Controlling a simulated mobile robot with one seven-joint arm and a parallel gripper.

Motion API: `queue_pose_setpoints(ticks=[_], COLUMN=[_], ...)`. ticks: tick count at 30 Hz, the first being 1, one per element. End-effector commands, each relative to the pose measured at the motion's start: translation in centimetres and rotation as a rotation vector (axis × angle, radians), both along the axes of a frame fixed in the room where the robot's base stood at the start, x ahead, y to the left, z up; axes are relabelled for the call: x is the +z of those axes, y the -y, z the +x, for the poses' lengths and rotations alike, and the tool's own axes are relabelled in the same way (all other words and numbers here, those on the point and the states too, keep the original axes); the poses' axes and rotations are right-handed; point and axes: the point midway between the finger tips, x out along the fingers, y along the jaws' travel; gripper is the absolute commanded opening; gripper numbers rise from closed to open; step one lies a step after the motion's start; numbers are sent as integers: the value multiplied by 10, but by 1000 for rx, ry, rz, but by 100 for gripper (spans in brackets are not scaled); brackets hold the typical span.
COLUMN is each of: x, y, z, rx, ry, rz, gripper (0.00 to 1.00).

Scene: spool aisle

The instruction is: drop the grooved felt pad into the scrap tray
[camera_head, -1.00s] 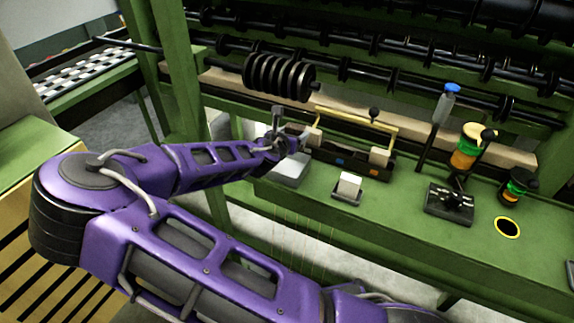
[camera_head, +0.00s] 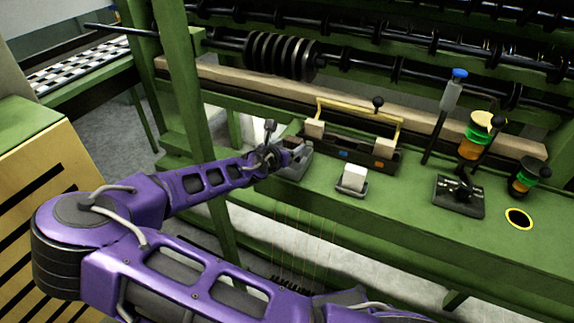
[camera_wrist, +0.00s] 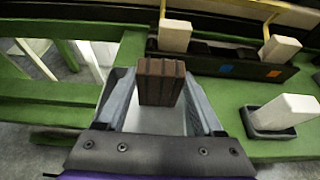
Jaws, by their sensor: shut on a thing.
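The grooved felt pad (camera_wrist: 161,80) is a brown block with ridges, held upright between the grey fingers of my gripper (camera_wrist: 160,92) in the wrist view.
A black fixture (camera_head: 350,150) with pale blocks and a yellow handle stands right of the gripper. A white block sits in a small dark tray (camera_head: 352,190). Black rollers run behind.

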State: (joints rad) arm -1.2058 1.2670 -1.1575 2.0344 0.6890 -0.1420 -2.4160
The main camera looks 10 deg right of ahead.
Motion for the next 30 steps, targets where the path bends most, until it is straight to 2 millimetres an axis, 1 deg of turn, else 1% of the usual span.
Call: queue_pose_setpoints(ticks=[7, 8, 12, 13, 23, 26, 30], x=[0, 0, 0, 0, 2, 6, 17], y=[0, 0, 0, 0, -3, -10, -24], z=[0, 0, 0, 0, -3, -11, -30], rx=[0, 0, 0, 0, 1, 4, 6], ry=[0, 0, 0, 0, 0, -1, -1], rz=[0, 0, 0, 0, 0, -1, -3], gripper=[15, 71, 96, 100, 100, 100, 100])
